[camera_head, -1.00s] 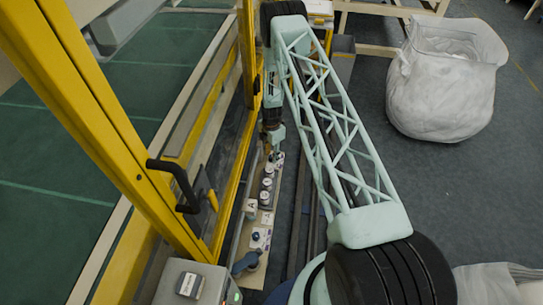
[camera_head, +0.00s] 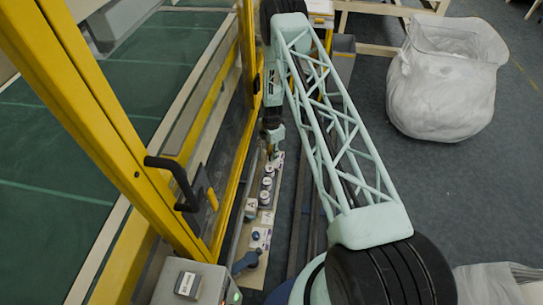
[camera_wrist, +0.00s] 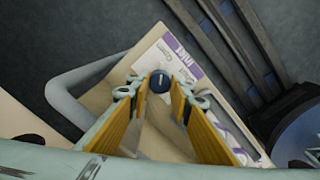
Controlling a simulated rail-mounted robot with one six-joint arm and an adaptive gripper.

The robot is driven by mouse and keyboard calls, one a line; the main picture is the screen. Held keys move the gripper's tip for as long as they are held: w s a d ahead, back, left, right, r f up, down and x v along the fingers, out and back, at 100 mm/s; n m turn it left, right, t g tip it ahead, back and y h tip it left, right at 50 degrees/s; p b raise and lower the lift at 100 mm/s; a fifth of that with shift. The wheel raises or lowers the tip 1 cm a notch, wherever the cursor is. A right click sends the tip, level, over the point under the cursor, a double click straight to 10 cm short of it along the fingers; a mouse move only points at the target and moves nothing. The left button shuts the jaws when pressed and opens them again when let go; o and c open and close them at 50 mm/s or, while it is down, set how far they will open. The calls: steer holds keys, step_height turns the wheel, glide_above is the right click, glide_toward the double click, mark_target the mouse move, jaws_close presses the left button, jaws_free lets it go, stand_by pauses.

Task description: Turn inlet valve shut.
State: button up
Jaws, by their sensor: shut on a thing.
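A dark blue round knob (camera_wrist: 160,81) with a pale line across its face sits on a beige panel (camera_wrist: 120,72) in the wrist view. I take it to be the inlet valve. The two yellow-padded fingers of my gripper (camera_wrist: 156,88) close on it from both sides at their tips. In the head view my gripper (camera_head: 273,152) points down at the far end of the narrow panel strip (camera_head: 252,275), where the knob itself is hidden or too small to make out. White and purple labels (camera_wrist: 172,45) lie beside the knob.
Several round gauges (camera_head: 267,183) line the strip nearer the camera, with another blue knob (camera_head: 256,236) and a blue handle (camera_head: 245,262). A yellow frame (camera_head: 110,140) with a black handle (camera_head: 175,180) stands close on the left. A white bag (camera_head: 440,85) stands at right on open floor.

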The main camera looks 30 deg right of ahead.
steer(key=m+b, duration=0.3)
steer(key=m, duration=0.1)
steer(key=shift+f, duration=0.1)
steer(key=m+b, duration=0.2)
steer(key=m, duration=0.2)
steer(key=shift+m, duration=0.3)
steer(key=m+b, duration=0.2)
steer(key=m, duration=0.2)
steer(key=shift+m, duration=0.3)
steer(key=shift+m+b, duration=0.65)
steer(key=shift+m, duration=1.15)
steer(key=o, duration=0.8)
steer(key=shift+o, duration=0.2)
steer(key=shift+r, duration=0.25)
step_height(320, 180, up, 12)
steer(key=shift+f, duration=0.15)
